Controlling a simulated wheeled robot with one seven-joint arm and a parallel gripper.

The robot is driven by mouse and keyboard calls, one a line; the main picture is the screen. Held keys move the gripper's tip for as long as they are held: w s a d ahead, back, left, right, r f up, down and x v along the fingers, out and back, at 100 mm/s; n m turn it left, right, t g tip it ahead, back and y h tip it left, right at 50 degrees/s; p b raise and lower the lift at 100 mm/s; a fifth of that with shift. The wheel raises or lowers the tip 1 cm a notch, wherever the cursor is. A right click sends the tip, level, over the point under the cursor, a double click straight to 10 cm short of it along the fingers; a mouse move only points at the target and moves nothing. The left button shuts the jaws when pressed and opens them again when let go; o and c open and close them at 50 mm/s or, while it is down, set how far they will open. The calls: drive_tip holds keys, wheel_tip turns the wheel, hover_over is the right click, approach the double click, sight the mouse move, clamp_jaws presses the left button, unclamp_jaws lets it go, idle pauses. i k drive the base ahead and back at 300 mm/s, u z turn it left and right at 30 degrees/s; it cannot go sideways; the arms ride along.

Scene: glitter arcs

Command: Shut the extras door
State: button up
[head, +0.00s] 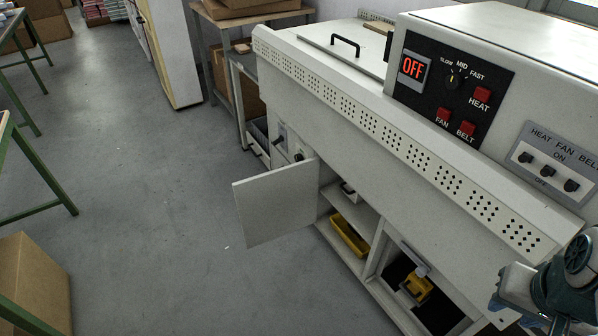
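A plain white cabinet door (275,203) stands open in the head view, swung out from the lower front of the long white machine (335,120). Its free edge points left, over the floor, and its hinge side meets the cabinet near the opening. No label is readable on it, so I cannot confirm the name "extras". Behind it the cabinet opening (335,190) shows shelves with a yellow tray (350,236). Part of my arm shows at the lower right corner, to the right of the door and well apart from it. My gripper's fingers are not visible.
A second opening at the lower right holds a yellow object (416,287). The control panel (452,85) has an "OFF" display and red buttons. Clear grey floor (150,180) lies left of the door. Green-legged tables and a cardboard box (35,280) stand at far left.

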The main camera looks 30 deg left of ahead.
sight(272, 204)
drive_tip(key=u, duration=2.65)
drive_tip(key=i, duration=4)
drive_tip(key=z, duration=4.05)
drive_tip(key=i, duration=0.45)
drive_tip(key=u, duration=0.05)
